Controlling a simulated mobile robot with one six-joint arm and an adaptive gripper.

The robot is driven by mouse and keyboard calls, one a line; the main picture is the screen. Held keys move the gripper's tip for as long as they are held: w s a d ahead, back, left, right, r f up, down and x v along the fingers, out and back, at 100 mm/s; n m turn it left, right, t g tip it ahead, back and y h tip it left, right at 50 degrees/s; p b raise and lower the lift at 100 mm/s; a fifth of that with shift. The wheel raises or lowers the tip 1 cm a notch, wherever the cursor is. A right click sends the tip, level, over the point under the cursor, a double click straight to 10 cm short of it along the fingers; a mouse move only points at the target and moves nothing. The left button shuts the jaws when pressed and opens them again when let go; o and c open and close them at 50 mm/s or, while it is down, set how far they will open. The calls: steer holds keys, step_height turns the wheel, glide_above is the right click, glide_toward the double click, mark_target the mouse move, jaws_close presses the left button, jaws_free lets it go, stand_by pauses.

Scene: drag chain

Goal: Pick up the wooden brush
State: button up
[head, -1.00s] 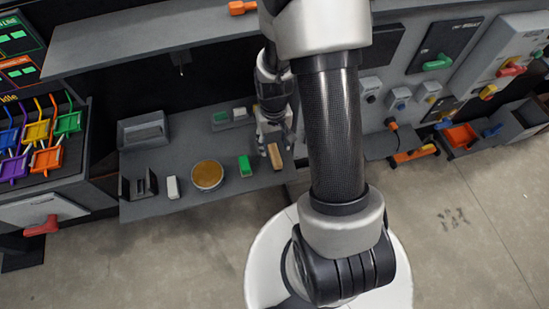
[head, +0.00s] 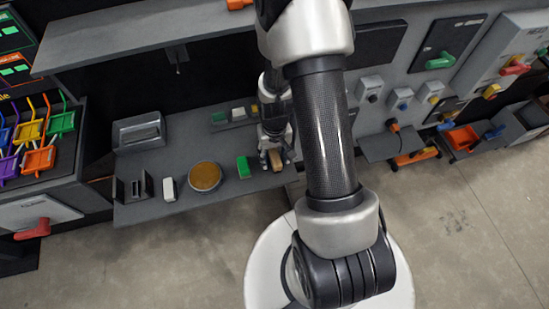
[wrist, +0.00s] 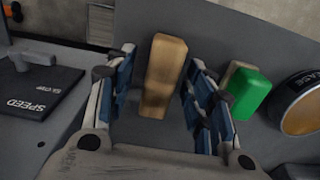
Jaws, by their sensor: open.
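The wooden brush (wrist: 163,75) is a tan block lying on the grey shelf, seen in the middle of the wrist view. In the head view the brush (head: 276,161) is at the right end of the lower shelf, partly covered by my gripper. My gripper (wrist: 157,90) is open, with one blue-padded finger on each side of the brush. Small gaps show between the fingers and the brush. In the head view my gripper (head: 275,158) is over the brush, pointing down.
A green-topped block (wrist: 248,90) lies close beside the right finger in the wrist view. Beyond it is a round tin (wrist: 300,103). The grey shelf (head: 225,187) also holds a white block (head: 168,189). A panel marked SPEED (wrist: 40,103) is at left in the wrist view.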

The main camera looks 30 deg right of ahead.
steer(key=shift+f, duration=0.25)
steer(key=shift+c, duration=0.4)
jaws_close()
stand_by(0.5)
